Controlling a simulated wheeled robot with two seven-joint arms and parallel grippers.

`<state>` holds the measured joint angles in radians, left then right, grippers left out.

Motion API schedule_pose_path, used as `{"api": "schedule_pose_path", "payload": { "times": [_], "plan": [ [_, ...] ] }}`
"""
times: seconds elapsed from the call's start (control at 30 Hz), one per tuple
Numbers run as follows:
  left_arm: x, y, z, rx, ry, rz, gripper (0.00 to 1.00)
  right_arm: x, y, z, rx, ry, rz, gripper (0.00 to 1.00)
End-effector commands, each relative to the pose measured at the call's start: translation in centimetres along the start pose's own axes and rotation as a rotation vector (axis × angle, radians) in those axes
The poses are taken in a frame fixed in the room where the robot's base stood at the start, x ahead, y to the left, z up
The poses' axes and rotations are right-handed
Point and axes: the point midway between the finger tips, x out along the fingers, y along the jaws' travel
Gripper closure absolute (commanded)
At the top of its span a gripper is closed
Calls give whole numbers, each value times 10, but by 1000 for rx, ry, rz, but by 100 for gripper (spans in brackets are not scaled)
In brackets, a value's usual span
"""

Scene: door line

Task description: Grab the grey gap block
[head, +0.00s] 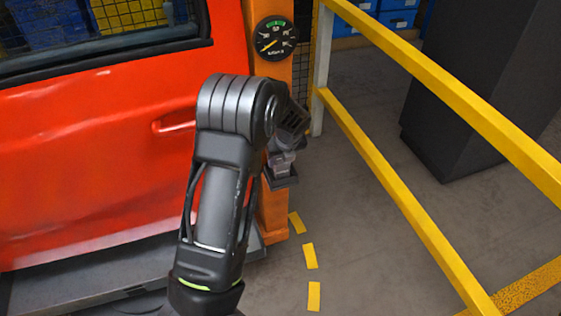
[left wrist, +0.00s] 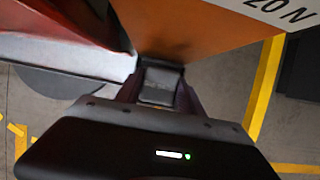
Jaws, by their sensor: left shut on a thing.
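The grey gap block (left wrist: 160,87) shows in the left wrist view between the two fingers of my left gripper (left wrist: 160,92), which is shut on it. In the head view my left gripper (head: 282,158) is beside the orange post, just above a small dark ledge (head: 282,182) on it. My own arm and wrist hide much of the gripper there, and I cannot clearly tell the block from the fingers. Whether the block still touches the ledge cannot be told. My right gripper is not in view.
A red car door (head: 90,150) fills the left. The orange post (head: 272,215) carries a round dial (head: 276,39). Yellow rails (head: 385,180) and a dark cabinet (head: 475,90) stand at the right. Yellow dashes (head: 310,256) mark the clear grey floor between post and rails.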

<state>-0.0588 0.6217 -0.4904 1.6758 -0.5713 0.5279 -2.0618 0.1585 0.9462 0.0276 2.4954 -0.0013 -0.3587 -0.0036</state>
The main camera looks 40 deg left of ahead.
Motion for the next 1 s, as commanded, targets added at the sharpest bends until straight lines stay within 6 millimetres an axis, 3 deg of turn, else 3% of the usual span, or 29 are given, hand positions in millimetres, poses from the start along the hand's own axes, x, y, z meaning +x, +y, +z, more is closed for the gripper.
{"api": "schedule_pose_path", "payload": {
  "times": [0.27, 1.0],
  "plan": [
    [-16, -1, 7, -1, -2, -3, 100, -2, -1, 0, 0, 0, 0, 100],
    [-17, -2, -17, 8, -307, -2, 100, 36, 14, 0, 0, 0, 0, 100]
  ]
}}
